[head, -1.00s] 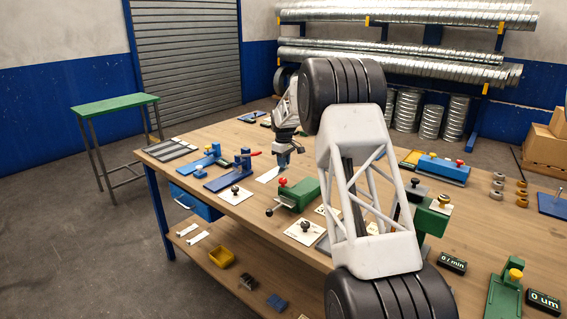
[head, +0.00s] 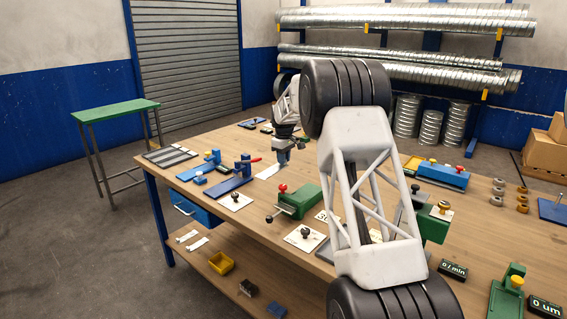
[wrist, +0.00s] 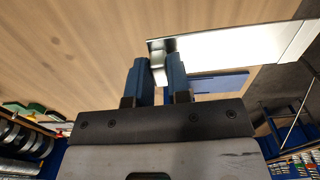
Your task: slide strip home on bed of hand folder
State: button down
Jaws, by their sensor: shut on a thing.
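A thin shiny sheet-metal strip (wrist: 235,45) stretches right from my gripper in the wrist view. It looks like a pale strip (head: 268,172) in the head view. My gripper (wrist: 158,62) is shut on the strip's left end. In the head view my gripper (head: 283,162) is over the bench, right of a blue tool with a red lever (head: 236,175). A blue plate (wrist: 218,83) shows partly behind the strip in the wrist view. I cannot tell for sure which bench tool is the hand folder, or whether the strip touches its bed.
A green tool with a red knob (head: 296,202) stands in front of my gripper on the wooden bench (head: 440,225). A white plate with a black knob (head: 235,200) lies nearby. A tray of grey strips (head: 169,155) sits at the bench's left end. My arm hides part of the bench.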

jog(key=shift+r, duration=1.3)
jog(key=shift+d, duration=0.1)
send_near(309, 190)
jog(key=shift+m, duration=0.3)
jog(key=w+d, duration=0.3)
jog(key=d, duration=0.1)
jog(key=shift+w+r, duration=0.15)
jog(key=shift+w, duration=0.15)
jog(key=shift+f, duration=0.2)
jog(key=shift+f, duration=2.85)
jog(key=shift+s+a+f, duration=0.15)
jog(key=shift+s+a, duration=0.75)
jog(key=shift+a, duration=0.05)
jog(key=shift+s+a+f, duration=0.15)
jog(key=shift+s+a, duration=0.75)
jog(key=shift+s+a, duration=0.1)
jog(key=shift+a, duration=0.05)
